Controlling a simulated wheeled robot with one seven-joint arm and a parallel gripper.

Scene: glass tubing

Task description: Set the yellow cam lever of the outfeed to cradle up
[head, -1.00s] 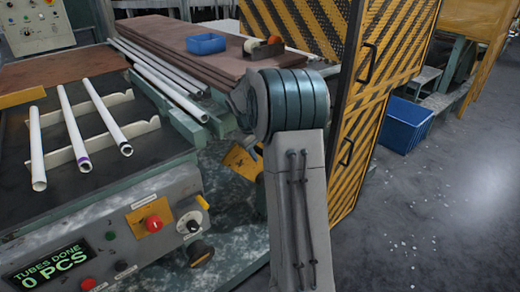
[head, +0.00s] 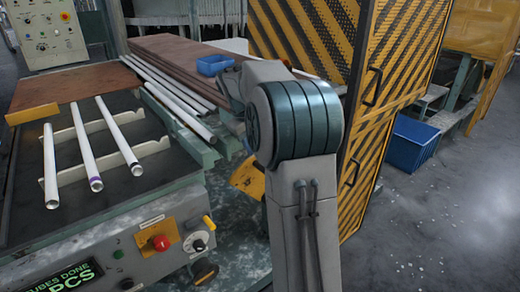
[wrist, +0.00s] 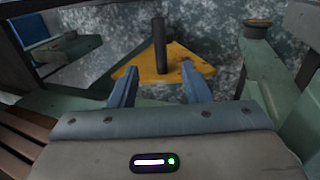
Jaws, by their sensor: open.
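A yellow plate (wrist: 178,64) with a dark upright post (wrist: 158,42) lies ahead in the wrist view. The plate also shows in the head view (head: 247,177), partly hidden by my arm. A small yellow lever-like piece (head: 209,223) sits at the right end of the control panel, above a white dial knob. I cannot tell for sure which yellow part is the cam lever. My gripper (wrist: 159,82) is open and empty, its two fingers on either side of the post and short of it. In the head view my gripper is hidden behind my arm.
Three white tubes (head: 87,145) rest on the cradle rails of the table at left. The control panel (head: 105,262) has a red button (head: 160,242). A blue bin (head: 214,65) sits on brown boards. A striped yellow guard (head: 395,110) stands right of my arm.

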